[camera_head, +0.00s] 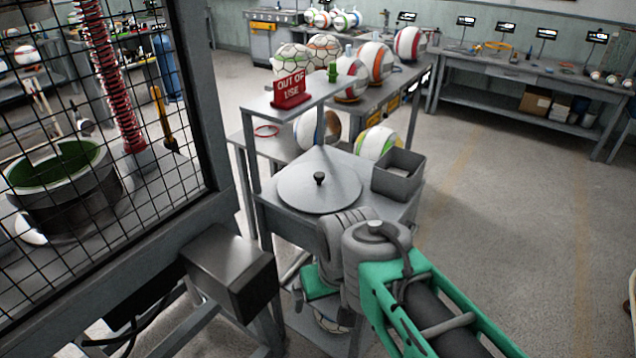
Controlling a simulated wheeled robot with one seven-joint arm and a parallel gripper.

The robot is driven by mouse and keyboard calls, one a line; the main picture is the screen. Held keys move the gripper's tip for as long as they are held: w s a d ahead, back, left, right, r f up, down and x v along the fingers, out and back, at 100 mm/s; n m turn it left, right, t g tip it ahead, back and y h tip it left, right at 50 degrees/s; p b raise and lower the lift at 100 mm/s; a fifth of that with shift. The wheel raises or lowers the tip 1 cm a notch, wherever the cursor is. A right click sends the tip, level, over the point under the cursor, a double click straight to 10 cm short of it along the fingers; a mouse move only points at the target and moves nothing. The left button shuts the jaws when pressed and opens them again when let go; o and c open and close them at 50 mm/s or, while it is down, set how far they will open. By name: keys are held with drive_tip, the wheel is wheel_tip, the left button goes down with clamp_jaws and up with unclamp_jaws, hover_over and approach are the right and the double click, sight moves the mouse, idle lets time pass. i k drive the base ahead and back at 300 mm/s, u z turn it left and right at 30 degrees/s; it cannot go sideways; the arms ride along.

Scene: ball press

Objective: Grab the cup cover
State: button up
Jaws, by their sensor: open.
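A flat round grey lid with a small black knob, which looks like the cup cover (318,188), lies on the grey metal stand (283,225). The knob points up from its middle. My green and grey arm comes in from the lower right and bends just in front of the stand. Its joints overlap the stand's front edge but not the knob. I cannot make out my gripper's fingers; they are hidden behind or below the arm links. Nothing is seen touching the lid.
An open grey box (398,178) stands right of the lid. A mesh guard (120,120) and a dark box (230,272) are at left. Floor at right is clear.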

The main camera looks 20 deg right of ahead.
sight(312, 187)
drive_tip(key=u, duration=3.3)
drive_tip(key=k, duration=0.9)
drive_tip(key=z, duration=1.1)
drive_tip(key=i, duration=0.5)
drive_tip(key=z, duration=0.05)
